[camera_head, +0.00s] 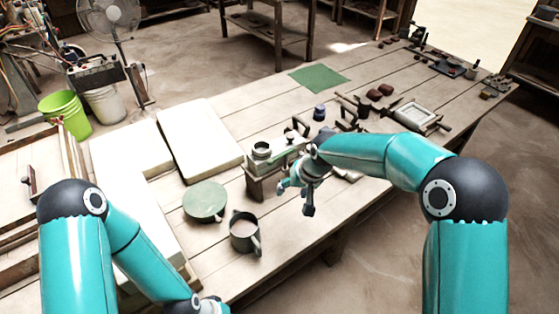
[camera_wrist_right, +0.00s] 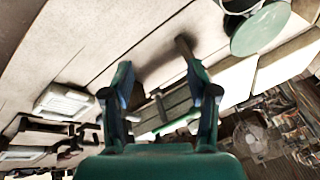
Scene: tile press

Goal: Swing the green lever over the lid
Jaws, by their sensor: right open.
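The tile press (camera_head: 259,169) stands near the front edge of the workbench in the head view, with a pale green-grey top and a round dark-rimmed knob (camera_head: 262,149). My right gripper (camera_head: 296,196) is just right of it, open and empty, and hides part of its right side. In the right wrist view the two fingers (camera_wrist_right: 157,78) are spread, with the green slatted body of the press (camera_wrist_right: 174,108) behind them. I cannot clearly tell the lever from the lid. My left arm ends at the bottom edge of the head view, its gripper out of sight.
A green disc (camera_head: 205,201) and a dark mug (camera_head: 244,232) stand left of the press. White slabs (camera_head: 200,138) lie behind them. A green mat (camera_head: 319,78), a small dark jar (camera_head: 319,112) and a framed tray (camera_head: 416,115) lie farther back.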

